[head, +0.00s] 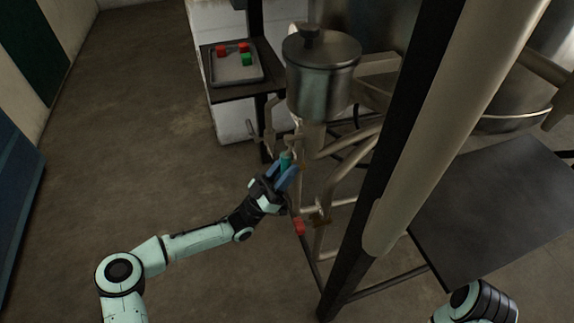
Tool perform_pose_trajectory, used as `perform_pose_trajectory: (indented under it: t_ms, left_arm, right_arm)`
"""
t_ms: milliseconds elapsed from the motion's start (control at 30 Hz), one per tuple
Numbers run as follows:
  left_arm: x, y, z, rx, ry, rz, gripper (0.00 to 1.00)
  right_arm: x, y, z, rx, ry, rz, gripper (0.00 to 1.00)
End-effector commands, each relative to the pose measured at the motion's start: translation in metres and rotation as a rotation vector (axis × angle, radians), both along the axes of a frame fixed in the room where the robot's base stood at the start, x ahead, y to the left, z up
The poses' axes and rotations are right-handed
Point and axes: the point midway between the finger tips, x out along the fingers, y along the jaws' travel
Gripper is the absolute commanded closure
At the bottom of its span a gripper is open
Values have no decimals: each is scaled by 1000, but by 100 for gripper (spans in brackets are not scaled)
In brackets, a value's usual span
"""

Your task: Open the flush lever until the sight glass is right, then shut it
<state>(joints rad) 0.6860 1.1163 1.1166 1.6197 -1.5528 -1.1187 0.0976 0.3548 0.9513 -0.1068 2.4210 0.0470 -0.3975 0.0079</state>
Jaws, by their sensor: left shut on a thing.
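My left gripper (284,176) reaches in from the lower left to the pipework below a lidded metal pot (322,75). Its blue fingers are shut on a small teal-green handle (286,158), which seems to be the flush lever. The fingers hide part of it, so its exact angle is hard to tell. A red handle or fitting (299,227) is on the pipework lower down, apart from the gripper. I cannot clearly make out the sight glass or its level. My right gripper is not in view.
A tray (236,80) with red and green cubes sits on a dark shelf at the back. A thick slanted post (400,150) stands right of the pipework. A dark flat table (500,215) is at the right. The floor at the left is clear.

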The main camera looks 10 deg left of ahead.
Motion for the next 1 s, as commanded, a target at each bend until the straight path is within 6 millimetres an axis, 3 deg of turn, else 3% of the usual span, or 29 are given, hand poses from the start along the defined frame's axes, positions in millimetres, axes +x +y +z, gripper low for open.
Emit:
perform_pose_trajectory:
  t_ms: [700,733,800,1000]
  left_arm:
    - [3,2,7,23,-84,2,100]
    - [3,2,7,24,-83,2,64]
    - [3,2,6,26,-82,2,46]
    - [3,2,4,28,-77,0,46]
  right_arm:
    - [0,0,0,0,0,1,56]
    - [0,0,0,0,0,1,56]
    - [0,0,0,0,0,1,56]
    - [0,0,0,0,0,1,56]
